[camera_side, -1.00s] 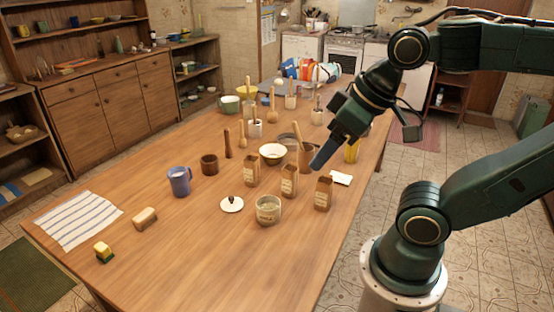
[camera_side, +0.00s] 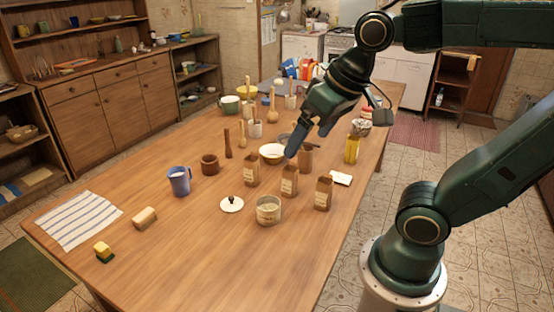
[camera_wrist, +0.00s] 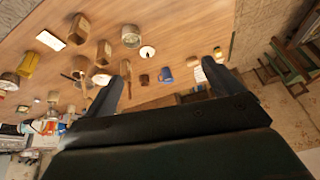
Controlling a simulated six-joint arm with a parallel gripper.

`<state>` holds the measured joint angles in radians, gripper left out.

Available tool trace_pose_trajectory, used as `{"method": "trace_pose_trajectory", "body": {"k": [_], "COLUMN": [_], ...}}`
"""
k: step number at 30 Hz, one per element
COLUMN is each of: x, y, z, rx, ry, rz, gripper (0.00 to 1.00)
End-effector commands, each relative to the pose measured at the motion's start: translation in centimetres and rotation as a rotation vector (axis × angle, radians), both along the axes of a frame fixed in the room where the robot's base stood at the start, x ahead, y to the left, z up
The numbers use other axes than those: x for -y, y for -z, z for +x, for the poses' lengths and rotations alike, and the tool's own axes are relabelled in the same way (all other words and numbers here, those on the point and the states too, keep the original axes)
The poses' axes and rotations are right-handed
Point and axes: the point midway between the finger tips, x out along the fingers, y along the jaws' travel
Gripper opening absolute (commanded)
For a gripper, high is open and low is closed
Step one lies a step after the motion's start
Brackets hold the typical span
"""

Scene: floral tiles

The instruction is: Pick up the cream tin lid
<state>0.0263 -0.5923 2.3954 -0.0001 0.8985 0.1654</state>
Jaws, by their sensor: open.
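The cream tin lid (camera_side: 232,204) is a flat round disc with a dark knob. It lies on the wooden table, left of an open cream tin (camera_side: 268,210). In the wrist view the lid (camera_wrist: 147,52) lies beyond my fingertips, with the tin (camera_wrist: 131,36) beside it. My gripper (camera_side: 291,153) is in the air above the table, behind and to the right of the lid, near the white bowl. In the wrist view my gripper (camera_wrist: 120,75) has its two fingers apart with nothing between them.
A white bowl (camera_side: 272,153), a brown mug (camera_side: 209,164) and a blue mug (camera_side: 180,181) stand nearby. The table in front of the lid is clear.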

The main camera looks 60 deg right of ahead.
Motion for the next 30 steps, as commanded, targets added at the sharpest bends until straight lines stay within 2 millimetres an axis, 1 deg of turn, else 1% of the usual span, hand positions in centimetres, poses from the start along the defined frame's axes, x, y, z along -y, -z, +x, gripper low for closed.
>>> {"method": "trace_pose_trajectory", "body": {"k": [1,8,14,20,23,30], "x": [0.2,1.1,2.1,3.4,4.1,5.9], "y": [-0.1,-0.3,0.4,1.7,2.7,5.7], "z": [1.0,5.4,9.4,13.3,15.2,19.6], "rx": [-0.015,-0.067,-0.11,-0.151,-0.172,-0.216], "ry": [0.039,0.234,0.405,0.578,0.667,0.879], "rz": [0.015,0.088,0.144,0.195,0.218,0.268], "gripper": [0.92,0.92,0.92,0.92,0.92,0.92]}}
